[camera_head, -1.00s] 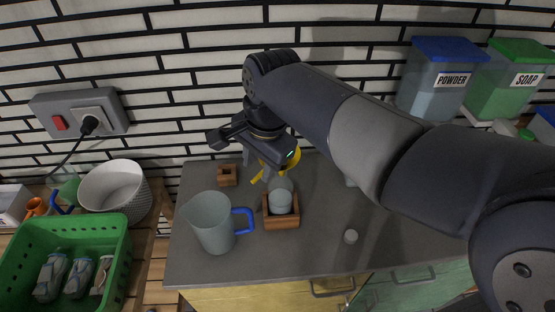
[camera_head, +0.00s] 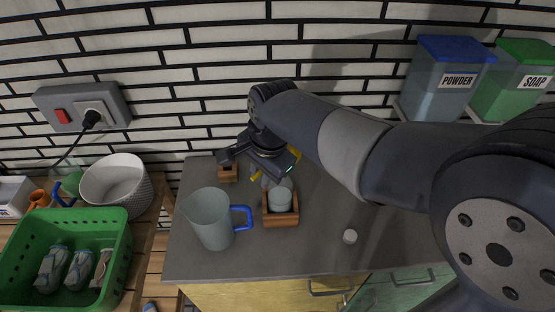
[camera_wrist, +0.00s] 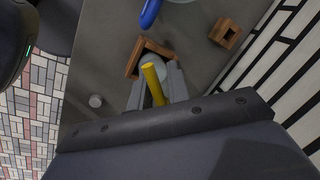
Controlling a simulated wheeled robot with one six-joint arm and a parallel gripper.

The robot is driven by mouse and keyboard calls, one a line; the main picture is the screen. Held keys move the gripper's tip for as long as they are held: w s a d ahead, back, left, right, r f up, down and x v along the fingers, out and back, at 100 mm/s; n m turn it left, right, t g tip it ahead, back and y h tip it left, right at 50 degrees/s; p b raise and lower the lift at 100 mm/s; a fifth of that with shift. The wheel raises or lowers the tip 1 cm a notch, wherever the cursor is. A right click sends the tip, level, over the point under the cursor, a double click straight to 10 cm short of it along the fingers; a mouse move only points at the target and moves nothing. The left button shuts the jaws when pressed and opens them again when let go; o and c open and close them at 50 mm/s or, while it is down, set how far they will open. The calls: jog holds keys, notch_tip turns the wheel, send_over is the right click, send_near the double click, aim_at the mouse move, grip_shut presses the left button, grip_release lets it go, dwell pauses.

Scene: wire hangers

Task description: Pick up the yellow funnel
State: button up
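The yellow funnel (camera_head: 256,176) is mostly hidden behind my gripper in the head view, with only small yellow parts showing beside it. In the wrist view a narrow yellow part of the funnel (camera_wrist: 153,84) lies between my two fingers. My gripper (camera_head: 262,176) is low over the back of the grey counter, just behind the wooden box. The fingers of my gripper (camera_wrist: 156,88) stand apart on either side of the yellow part, with visible gaps. The funnel's wider part cannot be seen in the wrist view.
A wooden box (camera_head: 283,220) holding a pale rounded container (camera_head: 280,198) stands close in front of my gripper. A clear jug (camera_head: 209,220) with a blue handle is to its left. A small wooden block (camera_head: 228,173) sits behind. The tiled wall (camera_head: 220,95) is close behind.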

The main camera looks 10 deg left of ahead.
grip_shut()
jog(key=shift+r, duration=0.1)
